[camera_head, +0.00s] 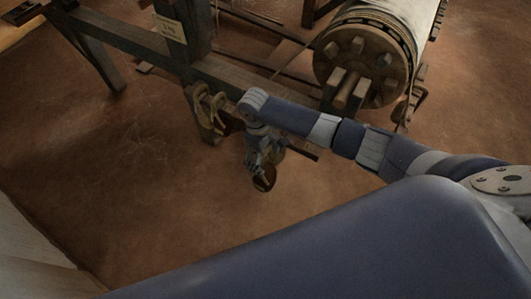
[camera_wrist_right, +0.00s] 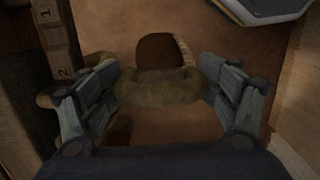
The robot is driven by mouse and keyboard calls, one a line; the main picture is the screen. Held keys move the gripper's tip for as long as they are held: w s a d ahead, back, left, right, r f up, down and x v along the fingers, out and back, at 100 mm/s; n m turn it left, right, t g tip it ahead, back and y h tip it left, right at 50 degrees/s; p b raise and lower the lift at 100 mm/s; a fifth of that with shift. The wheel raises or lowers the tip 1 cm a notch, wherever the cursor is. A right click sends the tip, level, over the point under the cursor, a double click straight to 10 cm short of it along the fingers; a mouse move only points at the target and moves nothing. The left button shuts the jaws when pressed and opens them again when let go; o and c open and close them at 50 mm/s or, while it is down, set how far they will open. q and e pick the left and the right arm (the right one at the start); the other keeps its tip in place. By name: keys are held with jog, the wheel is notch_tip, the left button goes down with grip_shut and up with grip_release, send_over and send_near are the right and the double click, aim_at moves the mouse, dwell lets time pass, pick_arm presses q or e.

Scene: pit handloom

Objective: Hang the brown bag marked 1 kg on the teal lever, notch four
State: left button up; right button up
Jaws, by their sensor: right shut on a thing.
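My right gripper (camera_head: 256,160) hangs low over the floor, in front of the loom frame. In the right wrist view its two fingers (camera_wrist_right: 165,90) are closed in on a thick olive-brown loop, which I take for the handle of the brown bag (camera_wrist_right: 160,92). In the head view a dark brown part of the bag (camera_head: 266,181) shows below the fingers; its marking cannot be read. At the left of the wrist view stands a wooden strip with numbers (camera_wrist_right: 55,45). I cannot make out a teal lever or its notches. My left gripper is not in view.
Tan loops (camera_head: 207,105) hang at the frame's end, just left of my right gripper. A wooden post (camera_head: 186,45) bears a pale label (camera_head: 170,28). The cloth roller (camera_head: 362,60) stands behind my right arm. The brown floor (camera_head: 130,175) at left is clear.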

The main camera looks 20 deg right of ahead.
jog(key=shift+s+a+r, duration=0.1)
jog(key=shift+s+a, duration=0.5)
jog(key=shift+a, duration=0.25)
jog(key=shift+s+a, duration=0.55)
jog(key=shift+a, duration=0.25)
jog(key=shift+s+a+r+p, duration=0.2)
jog(key=shift+s+a+p, duration=0.3)
jog(key=shift+a+p, duration=0.2)
jog(key=shift+s+a+r+p, duration=0.2)
jog(key=shift+s+a+p, duration=0.35)
jog(key=shift+a, duration=0.1)
jog(key=shift+s+a+r+p, duration=0.2)
jog(key=shift+s+a+p, duration=0.3)
jog(key=shift+a+p, duration=0.2)
